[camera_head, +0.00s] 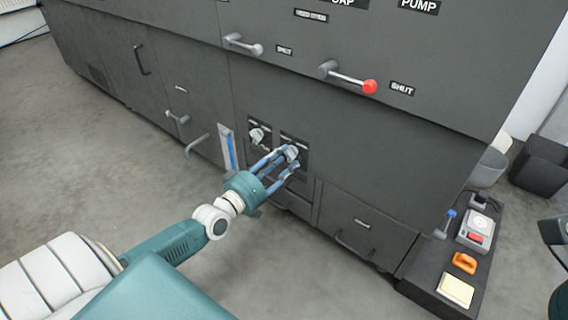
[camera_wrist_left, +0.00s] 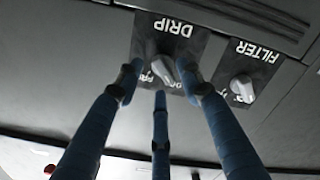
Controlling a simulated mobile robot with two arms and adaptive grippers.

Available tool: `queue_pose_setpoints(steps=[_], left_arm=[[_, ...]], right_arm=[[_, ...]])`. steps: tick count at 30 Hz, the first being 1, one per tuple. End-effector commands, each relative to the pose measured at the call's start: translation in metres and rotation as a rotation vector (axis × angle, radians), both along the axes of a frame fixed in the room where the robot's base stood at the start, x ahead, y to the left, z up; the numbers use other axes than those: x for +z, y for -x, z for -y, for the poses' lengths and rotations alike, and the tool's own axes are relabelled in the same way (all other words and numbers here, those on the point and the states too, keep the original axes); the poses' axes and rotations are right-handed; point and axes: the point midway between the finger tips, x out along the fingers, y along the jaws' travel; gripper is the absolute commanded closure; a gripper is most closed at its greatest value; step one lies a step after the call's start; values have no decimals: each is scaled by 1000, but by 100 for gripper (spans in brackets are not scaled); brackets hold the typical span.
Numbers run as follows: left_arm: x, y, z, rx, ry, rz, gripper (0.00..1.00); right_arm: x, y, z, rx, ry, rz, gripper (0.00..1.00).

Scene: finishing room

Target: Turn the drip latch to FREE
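The drip latch is a light grey knob (camera_wrist_left: 163,69) on a black plate lettered DRIP (camera_wrist_left: 172,27), upside down in the left wrist view. In the head view the knob (camera_head: 291,152) sits low on the dark cabinet front. My left gripper (camera_head: 285,163) reaches it from the front. In the left wrist view its blue fingers (camera_wrist_left: 163,82) stand spread around the knob, one close to its right side, with a gap on the left. Whether any finger touches it I cannot tell. The small position words beside the knob are partly hidden and unreadable. My right gripper is not in view.
A similar FILTER knob (camera_wrist_left: 241,88) sits beside the drip plate; it also shows in the head view (camera_head: 257,136). A blue-striped gauge (camera_head: 228,148) is left of the plates. Levers, one red-tipped (camera_head: 369,87), project above. A dark ledge with small items (camera_head: 464,263) stands at right.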

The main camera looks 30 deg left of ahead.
Motion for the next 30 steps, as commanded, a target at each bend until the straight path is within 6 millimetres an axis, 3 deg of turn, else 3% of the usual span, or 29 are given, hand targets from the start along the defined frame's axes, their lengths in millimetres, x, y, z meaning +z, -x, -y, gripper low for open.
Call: queue_pose_setpoints(steps=[12,18,30], left_arm=[[0,-9,1,1,1,-1,64],[0,-9,1,1,1,-1,100],[2,-9,1,1,-50,3,100]], right_arm=[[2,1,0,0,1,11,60],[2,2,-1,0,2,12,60],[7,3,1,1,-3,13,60]])
